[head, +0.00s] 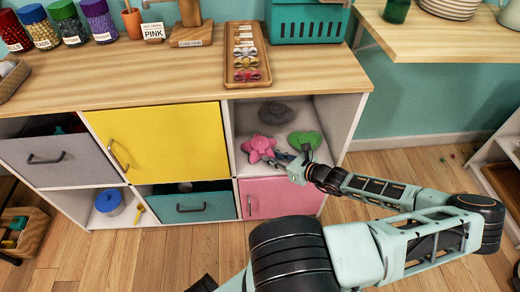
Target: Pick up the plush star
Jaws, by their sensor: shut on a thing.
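The pink plush star (258,148) is in the open upper-right compartment of the wooden-topped cabinet, towards its front left. My gripper (278,158) reaches in from the lower right and is shut on the star's right side. The fingertips are small and partly hidden against the star. I cannot tell whether the star is lifted clear of the shelf floor.
A green leaf-shaped plush (304,140) lies right of the star, and a dark grey one (276,112) lies behind it. The yellow door (160,140) is on the left, the pink door (268,197) below. A tray of bows (246,74) sits on top.

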